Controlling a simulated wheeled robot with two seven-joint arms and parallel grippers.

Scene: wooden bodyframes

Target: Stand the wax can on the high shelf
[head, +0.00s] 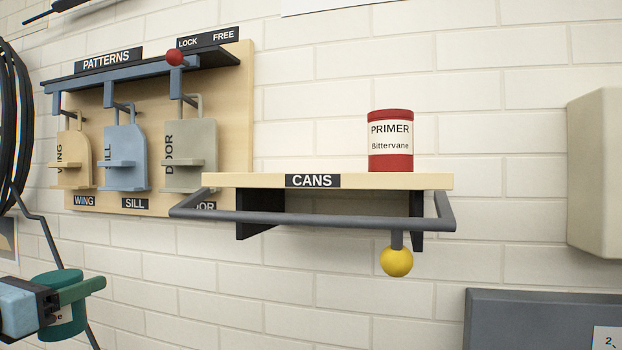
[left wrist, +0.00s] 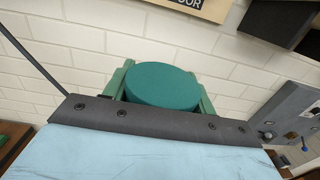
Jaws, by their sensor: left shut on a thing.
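My left gripper (head: 82,291) is at the lower left of the head view, shut on a teal can with a pale label, most likely the wax can (head: 58,277). The label is mostly hidden by the finger. In the left wrist view the can's round teal lid (left wrist: 162,87) sits between the two green fingers. The high shelf (head: 240,181), a wooden board marked CANS, is on the wall to the right of and above the gripper. The can is well apart from it. My right gripper is not in view.
A red PRIMER can (head: 390,142) stands upright on the shelf's right part; the left part is clear. A grey rail (head: 320,219) with a yellow knob (head: 396,262) runs along the shelf's front, below its top. A pattern board (head: 232,110) hangs at left, a beige box (head: 597,175) at right.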

